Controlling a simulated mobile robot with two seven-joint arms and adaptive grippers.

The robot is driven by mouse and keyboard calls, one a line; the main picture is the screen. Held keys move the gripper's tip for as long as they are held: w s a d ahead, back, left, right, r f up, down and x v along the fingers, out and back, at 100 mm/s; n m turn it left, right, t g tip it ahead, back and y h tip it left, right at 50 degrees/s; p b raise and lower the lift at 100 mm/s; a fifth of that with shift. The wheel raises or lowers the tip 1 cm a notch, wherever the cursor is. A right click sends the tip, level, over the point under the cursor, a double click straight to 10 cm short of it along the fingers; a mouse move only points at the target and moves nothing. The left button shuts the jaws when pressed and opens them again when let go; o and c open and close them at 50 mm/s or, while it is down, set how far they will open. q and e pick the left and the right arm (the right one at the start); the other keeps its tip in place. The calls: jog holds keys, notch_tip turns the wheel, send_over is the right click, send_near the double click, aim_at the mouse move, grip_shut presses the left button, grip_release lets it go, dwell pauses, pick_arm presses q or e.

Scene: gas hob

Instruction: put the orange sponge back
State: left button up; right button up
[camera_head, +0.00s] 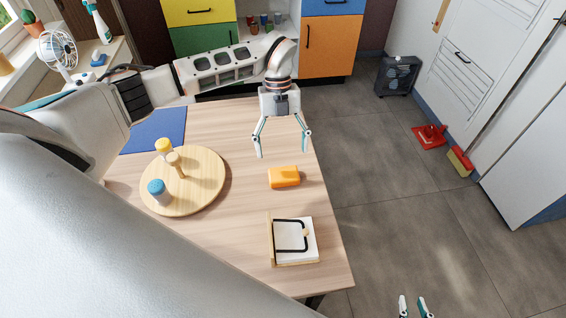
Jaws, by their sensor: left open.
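The orange sponge (284,177) lies flat on the wooden table (245,240), near the table's right edge. My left gripper (282,153) is open and empty. Its fingers point down, with the tips just behind the sponge in the picture and apart from it. My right gripper (412,299) shows only its fingertips at the bottom edge, over the floor right of the table. The tips are apart with nothing between them; the rest is out of frame.
A round wooden board (205,180) with shakers stands left of the sponge. A napkin holder (310,240) stands in front of it. A blue mat (160,130) lies at the back left. My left arm covers much of the left side. The table between board and sponge is clear.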

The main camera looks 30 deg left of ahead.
pick_arm(q)
jog(key=shift+v, duration=2.05)
